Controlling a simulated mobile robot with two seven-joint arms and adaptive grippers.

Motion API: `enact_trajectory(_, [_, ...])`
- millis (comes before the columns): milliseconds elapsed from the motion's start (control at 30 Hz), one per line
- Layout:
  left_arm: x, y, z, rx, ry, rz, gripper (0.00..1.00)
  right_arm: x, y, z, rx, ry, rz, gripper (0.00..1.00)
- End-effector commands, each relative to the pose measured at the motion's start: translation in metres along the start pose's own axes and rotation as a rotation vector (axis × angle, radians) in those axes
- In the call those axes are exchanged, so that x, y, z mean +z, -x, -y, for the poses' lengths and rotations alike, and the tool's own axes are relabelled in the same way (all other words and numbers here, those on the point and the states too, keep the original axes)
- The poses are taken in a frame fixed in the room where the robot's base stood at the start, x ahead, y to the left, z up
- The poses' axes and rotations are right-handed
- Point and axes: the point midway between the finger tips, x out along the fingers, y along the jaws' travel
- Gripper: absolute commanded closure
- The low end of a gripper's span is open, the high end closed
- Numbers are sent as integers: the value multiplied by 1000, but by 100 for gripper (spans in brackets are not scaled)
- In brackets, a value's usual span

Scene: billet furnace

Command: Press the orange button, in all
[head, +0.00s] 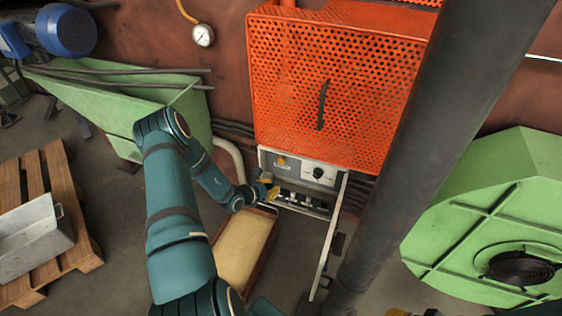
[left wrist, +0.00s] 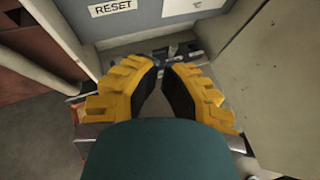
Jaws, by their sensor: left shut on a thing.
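A small orange button (head: 281,160) sits on the upper left of the grey control box's face (head: 299,165), above a small label. The button is outside the left wrist view, where the RESET label (left wrist: 112,7) shows at the top edge. My left gripper (head: 271,191) is at the box's open lower part, below and slightly left of the button and apart from it. In the left wrist view its yellow fingers (left wrist: 164,66) are close together around a small part in the box, mostly hidden between the tips. Yellow bits of my right gripper (head: 416,313) show at the bottom edge.
An open door (head: 332,235) hangs on the box's right. A black knob (head: 319,174) is right of the button. An orange perforated cage (head: 335,80) stands above the box. A thick dark pipe (head: 425,130) slants past on the right. A shallow tray (head: 243,252) lies below.

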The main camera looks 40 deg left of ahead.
Motion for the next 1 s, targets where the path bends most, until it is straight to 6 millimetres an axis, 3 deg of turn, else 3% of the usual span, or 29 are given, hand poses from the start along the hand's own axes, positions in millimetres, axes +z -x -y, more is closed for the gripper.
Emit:
enact_trajectory(233, [5, -11, -5, -2, -4, 3, 100, 0, -7, -2, 0, 1, -3, 53])
enact_trajectory(700, [29, -59, -30, -2, -4, 1, 100, -4, -34, -13, 1, 3, -16, 53])
enact_trajectory(1000, [37, -70, -36, -2, -2, 0, 100, -5, -41, -15, 1, 3, -21, 53])
